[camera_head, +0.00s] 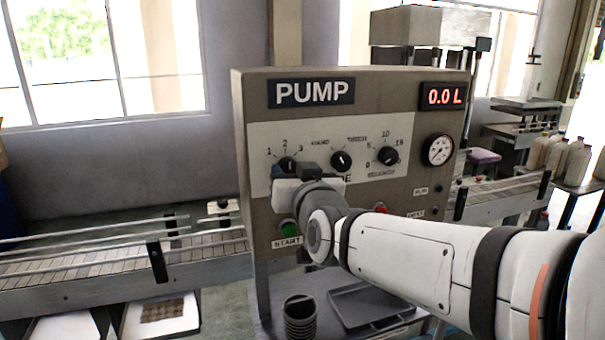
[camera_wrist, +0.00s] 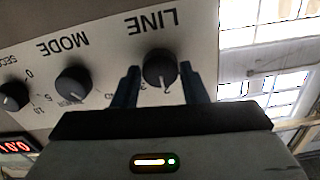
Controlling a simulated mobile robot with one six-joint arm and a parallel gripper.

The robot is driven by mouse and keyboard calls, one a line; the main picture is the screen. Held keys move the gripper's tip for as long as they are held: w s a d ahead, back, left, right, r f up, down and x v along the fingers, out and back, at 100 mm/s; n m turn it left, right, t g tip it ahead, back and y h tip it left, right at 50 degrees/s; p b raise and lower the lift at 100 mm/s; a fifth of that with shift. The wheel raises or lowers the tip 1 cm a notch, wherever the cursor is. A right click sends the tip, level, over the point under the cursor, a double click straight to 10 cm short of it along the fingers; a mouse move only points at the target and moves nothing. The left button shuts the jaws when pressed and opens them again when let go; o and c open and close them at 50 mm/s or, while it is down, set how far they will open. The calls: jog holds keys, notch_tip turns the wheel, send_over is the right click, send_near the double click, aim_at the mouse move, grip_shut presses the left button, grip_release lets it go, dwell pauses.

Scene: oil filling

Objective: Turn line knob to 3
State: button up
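The LINE knob (camera_head: 288,163) is a black round knob at the left of the pump panel (camera_head: 258,140), with 1, 2 and 3 marked around it. In the wrist view, which is upside down, the LINE knob (camera_wrist: 160,68) sits between the two dark fingers of my gripper (camera_wrist: 158,74). The fingers are apart, one on each side of the knob, with a visible gap at the left finger. The white pointer mark seems to point near 2; the 3 shows beside it. In the head view my gripper (camera_head: 290,174) is at the panel and partly covers the knob's lower side.
The MODE knob (camera_head: 341,161) and another knob (camera_head: 388,156) lie to the right. The green START button (camera_head: 288,228) is below my gripper, and a red button (camera_head: 381,208) is by my arm. The display (camera_head: 443,96) reads 0.0 L. A conveyor (camera_head: 100,267) runs at left.

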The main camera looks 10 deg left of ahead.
jog(key=c, duration=0.5)
jog(key=shift+f+b, duration=0.15)
jog(key=shift+b, duration=0.4)
jog(key=shift+m+b, duration=4.05)
jog(key=shift+m, duration=0.35)
